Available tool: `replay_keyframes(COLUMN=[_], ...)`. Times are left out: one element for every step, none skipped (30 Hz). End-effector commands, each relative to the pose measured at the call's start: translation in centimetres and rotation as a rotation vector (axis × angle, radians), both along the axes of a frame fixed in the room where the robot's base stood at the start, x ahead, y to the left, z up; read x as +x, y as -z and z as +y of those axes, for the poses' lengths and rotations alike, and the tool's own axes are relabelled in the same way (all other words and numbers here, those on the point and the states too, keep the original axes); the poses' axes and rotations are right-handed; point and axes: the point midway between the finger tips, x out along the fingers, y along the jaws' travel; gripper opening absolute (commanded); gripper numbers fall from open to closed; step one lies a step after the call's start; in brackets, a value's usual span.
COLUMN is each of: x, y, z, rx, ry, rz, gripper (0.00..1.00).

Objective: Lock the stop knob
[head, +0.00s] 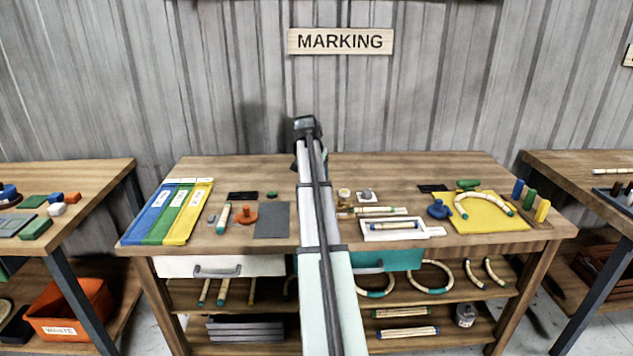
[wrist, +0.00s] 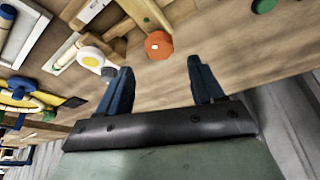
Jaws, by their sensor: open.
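An orange faceted knob (wrist: 158,44) with a small white mark on top shows in the wrist view, at the end of a pale bar (wrist: 143,14). It looks like the stop knob, but I cannot tell from its face whether it is locked. My gripper (wrist: 159,66) is open and empty. The knob appears beyond the gap between its two dark blue fingers, apart from them. In the head view my arm covers the middle of the bench, and I cannot make out this knob or the fingertips there.
A round white-and-yellow piece (wrist: 89,57) and a grey one (wrist: 110,73) lie near the left finger. In the head view, the bench (head: 460,169) holds a white tray (head: 435,231), a yellow board (head: 490,222) with bent rattan and colored strips (head: 178,213). A wall stands close behind.

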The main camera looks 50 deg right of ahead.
Motion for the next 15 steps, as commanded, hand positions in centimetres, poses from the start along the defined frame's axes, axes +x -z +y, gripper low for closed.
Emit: replay_keyframes(x=[-0.2,-0.2,-0.4,-0.4,-0.5,-0.6,-0.7,-0.7,-0.8,-0.8,-0.9,-0.9,-1.0,-1.0,-1.0], y=[-1.0,-1.5,-2.2,-2.7,-3.2,-3.8,-4.2,-4.6,-5.1,-5.4,-5.7,-6.0,-6.2,-6.4,-6.6], z=[0.4,0.6,0.8,1.0,1.2,1.4,1.6,1.7,1.9,2.0,2.2,2.3,2.4,2.4,2.5], rx=[-0.001,-0.001,-0.002,-0.002,-0.001,-0.001,-0.001,-0.002,-0.002,-0.001,0.0,0.0,0.0,0.0,0.0], ry=[0.0,0.0,0.0,0.0,0.0,0.0,0.0,0.001,0.001,0.001,0.0,0.0,0.0,0.0,0.0], rz=[-0.001,0.0,-0.002,-0.002,0.0,0.0,0.0,-0.001,-0.001,-0.001,0.001,0.001,0.001,0.001,0.0], gripper=[0.67,0.67,0.67,0.67,0.67,0.67,0.67,0.67,0.67,0.67,0.67,0.67,0.67,0.67,0.67])
